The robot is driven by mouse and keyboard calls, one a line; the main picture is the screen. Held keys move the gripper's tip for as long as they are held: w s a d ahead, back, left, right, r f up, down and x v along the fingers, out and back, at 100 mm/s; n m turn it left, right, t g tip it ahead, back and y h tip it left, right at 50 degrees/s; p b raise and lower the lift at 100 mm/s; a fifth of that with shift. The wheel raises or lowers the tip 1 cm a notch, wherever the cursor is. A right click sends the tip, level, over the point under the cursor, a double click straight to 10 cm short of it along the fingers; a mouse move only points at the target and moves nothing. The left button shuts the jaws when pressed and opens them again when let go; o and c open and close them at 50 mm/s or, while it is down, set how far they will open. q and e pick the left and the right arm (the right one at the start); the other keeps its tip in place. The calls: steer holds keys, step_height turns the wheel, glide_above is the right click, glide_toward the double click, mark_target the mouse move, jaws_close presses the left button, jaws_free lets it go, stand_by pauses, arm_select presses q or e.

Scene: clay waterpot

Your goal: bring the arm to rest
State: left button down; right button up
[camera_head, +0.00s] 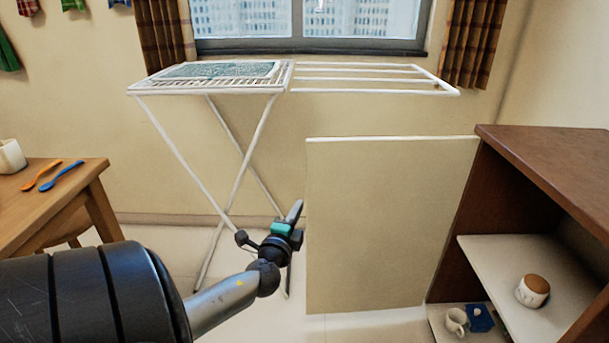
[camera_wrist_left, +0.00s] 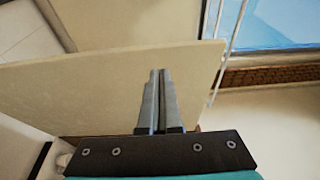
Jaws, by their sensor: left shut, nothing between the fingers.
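My left arm comes in from the lower left of the head view. Its gripper (camera_head: 296,212) is in front of the drying rack, just left of a beige panel (camera_head: 390,225). The left gripper is shut and empty. In the left wrist view its two fingers (camera_wrist_left: 157,85) lie together, pointing toward the panel (camera_wrist_left: 90,85). I cannot tell the exact gap between the fingertips and the panel. My right gripper does not show in either view.
A white drying rack (camera_head: 375,68) holds a patterned cloth (camera_head: 220,70) under the window. A wooden table (camera_head: 50,200) with an orange spoon (camera_head: 40,176) and a blue spoon (camera_head: 62,174) stands left. A brown cabinet (camera_head: 560,160) at right holds a lidded pot (camera_head: 532,291) and a mug (camera_head: 456,321).

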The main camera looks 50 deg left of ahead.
arm_select(q)
steer(key=s+d, duration=0.1)
steer(key=s, duration=0.5)
steer(key=shift+s, duration=0.2)
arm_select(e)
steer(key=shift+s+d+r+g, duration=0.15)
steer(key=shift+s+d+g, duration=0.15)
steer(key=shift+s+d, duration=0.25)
arm_select(q)
steer(key=shift+r, duration=0.1)
